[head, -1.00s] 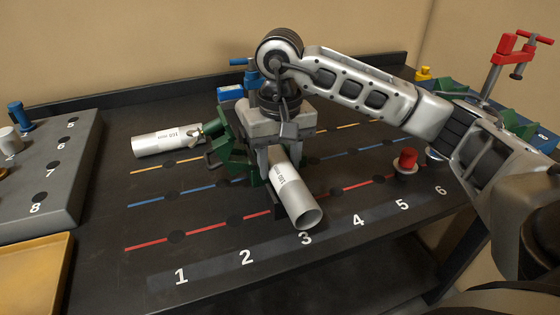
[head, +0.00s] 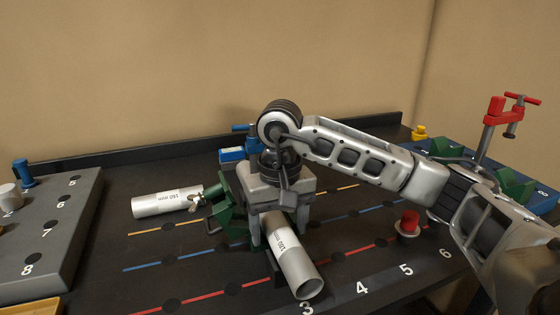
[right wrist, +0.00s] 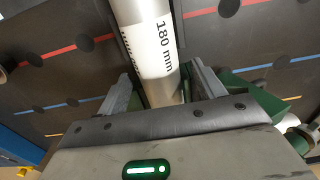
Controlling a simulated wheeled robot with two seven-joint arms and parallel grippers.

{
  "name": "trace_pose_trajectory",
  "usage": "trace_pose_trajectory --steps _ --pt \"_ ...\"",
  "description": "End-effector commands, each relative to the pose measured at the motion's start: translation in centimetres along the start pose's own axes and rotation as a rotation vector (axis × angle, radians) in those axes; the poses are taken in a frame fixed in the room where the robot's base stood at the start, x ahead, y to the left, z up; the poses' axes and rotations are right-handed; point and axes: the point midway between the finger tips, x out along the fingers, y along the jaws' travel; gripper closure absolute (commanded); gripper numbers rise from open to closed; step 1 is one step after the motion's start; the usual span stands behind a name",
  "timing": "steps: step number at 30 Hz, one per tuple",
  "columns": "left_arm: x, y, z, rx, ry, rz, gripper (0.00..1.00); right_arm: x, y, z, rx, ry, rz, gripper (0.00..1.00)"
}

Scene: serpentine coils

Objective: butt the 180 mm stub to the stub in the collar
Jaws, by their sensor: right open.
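The 180 mm stub (head: 296,262) is a silver tube with a white label, lying slanted at the middle of the bench with its open end towards the front. My right gripper (head: 275,218) is over its rear part, jaws open, one finger on each side. In the right wrist view the 180 mm stub (right wrist: 147,30) runs between the open fingers; I cannot tell whether they touch it. Another stub (head: 160,204), which seems labelled 160 mm, lies at the left with its right end at a dark green collar (head: 212,192) with a wing screw. My left gripper is not in view.
A green block (head: 232,220) stands beside my right gripper. A red button (head: 409,222) and a red clamp (head: 497,110) are at the right. A grey numbered rack (head: 45,235) is at the left.

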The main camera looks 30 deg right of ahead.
Motion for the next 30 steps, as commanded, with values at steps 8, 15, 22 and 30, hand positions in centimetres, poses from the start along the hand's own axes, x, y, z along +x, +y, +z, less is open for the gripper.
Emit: trace_pose_trajectory --steps 8,15,22,30 --pt "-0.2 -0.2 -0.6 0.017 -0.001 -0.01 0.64 -8.0 0.0 -0.1 0.001 0.011 -0.002 0.32" --pt "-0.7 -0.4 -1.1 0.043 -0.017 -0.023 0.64 -13.3 0.1 -0.1 0.003 0.009 -0.001 0.32" --pt "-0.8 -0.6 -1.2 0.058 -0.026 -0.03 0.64 -15.8 0.1 0.0 0.002 0.005 -0.002 0.32" --pt "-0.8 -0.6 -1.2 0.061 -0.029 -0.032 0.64 -16.2 0.1 0.0 0.001 0.004 -0.002 0.32"
